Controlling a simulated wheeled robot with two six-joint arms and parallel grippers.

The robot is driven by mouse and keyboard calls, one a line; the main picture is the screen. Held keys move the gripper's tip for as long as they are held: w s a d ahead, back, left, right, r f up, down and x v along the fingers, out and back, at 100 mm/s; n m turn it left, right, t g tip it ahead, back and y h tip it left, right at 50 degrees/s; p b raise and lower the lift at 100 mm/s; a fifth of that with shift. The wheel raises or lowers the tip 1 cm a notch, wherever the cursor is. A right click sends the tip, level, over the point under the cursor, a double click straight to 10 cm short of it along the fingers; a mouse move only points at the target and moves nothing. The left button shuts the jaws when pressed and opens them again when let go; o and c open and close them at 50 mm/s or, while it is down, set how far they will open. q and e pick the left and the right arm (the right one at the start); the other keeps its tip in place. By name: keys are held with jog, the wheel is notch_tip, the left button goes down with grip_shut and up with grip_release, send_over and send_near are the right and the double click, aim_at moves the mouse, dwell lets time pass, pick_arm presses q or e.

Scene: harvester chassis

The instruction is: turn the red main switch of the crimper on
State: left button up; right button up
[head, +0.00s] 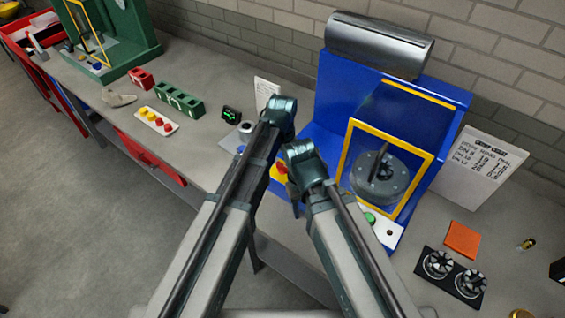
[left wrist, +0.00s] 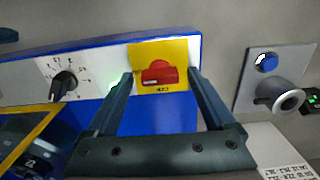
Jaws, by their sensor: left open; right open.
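The blue crimper (head: 340,95) stands on the bench in the head view. Its red main switch (left wrist: 159,73) sits on a yellow plate (left wrist: 172,50) in the left wrist view, its handle lying roughly crosswise there. The switch (head: 281,172) is partly covered by my arms in the head view. My left gripper (left wrist: 160,76) is open, one finger on each side of the switch in the picture; I cannot tell whether they touch it. In the head view my left gripper (head: 279,112) is above the panel's left end. My right gripper (head: 299,158) is close beside it, its fingers mostly hidden.
A black dial knob (left wrist: 63,85) is on the same panel. A grey box with a blue button (left wrist: 266,62) stands beside the crimper. A yellow frame (head: 412,152) surrounds the round crimping head (head: 380,178). A green button (head: 370,218) is at the front.

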aim_at(282, 165)
pick_arm(q)
jog(key=shift+r, duration=0.15)
notch_tip(282, 165, up, 14)
jog(key=p, duration=1.3)
jog(key=shift+f+p, duration=0.2)
jog(key=shift+p, duration=0.2)
jog(key=shift+f, duration=0.1)
